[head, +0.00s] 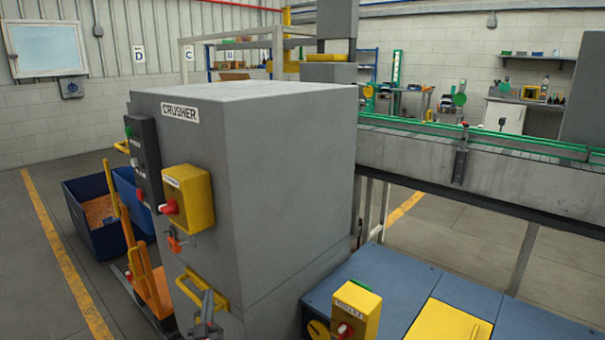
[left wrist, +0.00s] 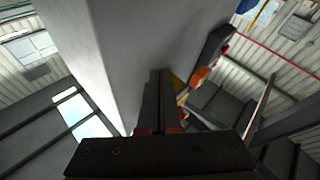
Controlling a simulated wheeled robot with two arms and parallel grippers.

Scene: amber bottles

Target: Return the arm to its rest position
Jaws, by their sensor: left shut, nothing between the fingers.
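My left gripper (head: 208,300) shows at the bottom of the head view, in front of the lower part of the grey crusher cabinet (head: 290,180), close to its yellow handle (head: 203,290). I cannot tell whether it touches the handle. In the left wrist view my left gripper (left wrist: 161,75) points away from the camera with its dark fingers together and nothing visible between them. The grey side of the cabinet (left wrist: 130,40) fills the area beyond the fingers. Most of my left arm is out of the head view. My right gripper is in neither view.
A yellow switch box (head: 188,198) with a red knob juts from the cabinet. A yellow control box (head: 357,310) stands on the blue platform (head: 395,275) at right. A conveyor (head: 490,170) runs behind. Blue bins (head: 92,215) and an orange pallet truck (head: 150,285) stand left.

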